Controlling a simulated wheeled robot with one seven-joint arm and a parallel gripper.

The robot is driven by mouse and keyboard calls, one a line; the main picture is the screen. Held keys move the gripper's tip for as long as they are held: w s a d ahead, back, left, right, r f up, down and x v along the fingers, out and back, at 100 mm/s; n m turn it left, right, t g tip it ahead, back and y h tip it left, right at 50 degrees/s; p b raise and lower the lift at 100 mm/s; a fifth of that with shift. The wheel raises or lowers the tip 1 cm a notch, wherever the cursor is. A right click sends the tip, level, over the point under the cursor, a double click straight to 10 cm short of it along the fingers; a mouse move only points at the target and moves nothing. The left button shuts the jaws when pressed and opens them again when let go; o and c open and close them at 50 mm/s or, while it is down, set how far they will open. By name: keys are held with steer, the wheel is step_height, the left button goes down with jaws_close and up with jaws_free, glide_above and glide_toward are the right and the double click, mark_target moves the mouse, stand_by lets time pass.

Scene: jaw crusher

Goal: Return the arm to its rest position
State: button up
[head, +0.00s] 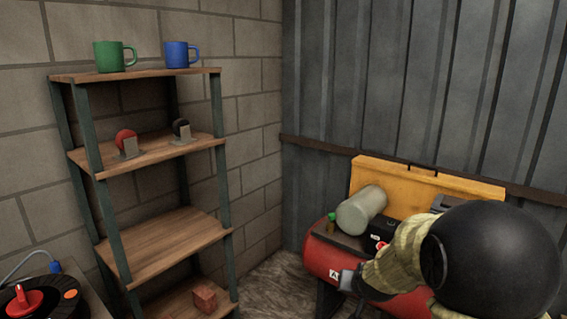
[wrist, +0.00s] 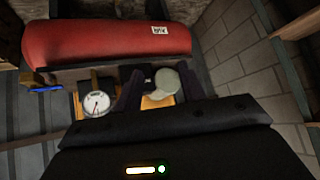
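My arm (head: 490,262) reaches in from the lower right of the head view, over the red compressor tank (head: 322,258). In the wrist view my gripper (wrist: 160,80) has its two dark fingers spread apart, with nothing held between them. A grey-green cylinder (wrist: 167,82) and a bit of yellow show beyond the gap. The red tank (wrist: 110,40) with a white label crosses the top of the wrist view. My gripper's fingers cannot be made out clearly in the head view.
A wooden shelf (head: 165,248) with a green mug (head: 114,56) and a blue mug (head: 181,54) on top stands left. The grey-green cylinder (head: 361,210) lies on the compressor before a yellow panel (head: 425,185). A white gauge (wrist: 95,103) shows in the wrist view. Corrugated wall stands behind.

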steer(key=s+a+f+n+g+b, duration=0.1)
steer(key=s+a+f+g, duration=0.15)
steer(key=s, duration=0.85)
steer(key=s+a+f+n+g+b, duration=0.1)
steer(key=s+f+g, duration=0.25)
steer(key=s, duration=0.65)
steer(key=w+p+v, duration=0.2)
steer(key=p+v, duration=0.8)
steer(key=p, duration=0.1)
steer(key=w+d+r+p+v, duration=0.1)
steer(key=w+p+v, duration=0.1)
steer(key=p+v, duration=0.9)
steer(key=shift+w+d+r+y, duration=0.2)
steer(key=shift+w+d+y, duration=0.2)
steer(key=shift+d, duration=0.05)
steer(key=shift+w, duration=0.1)
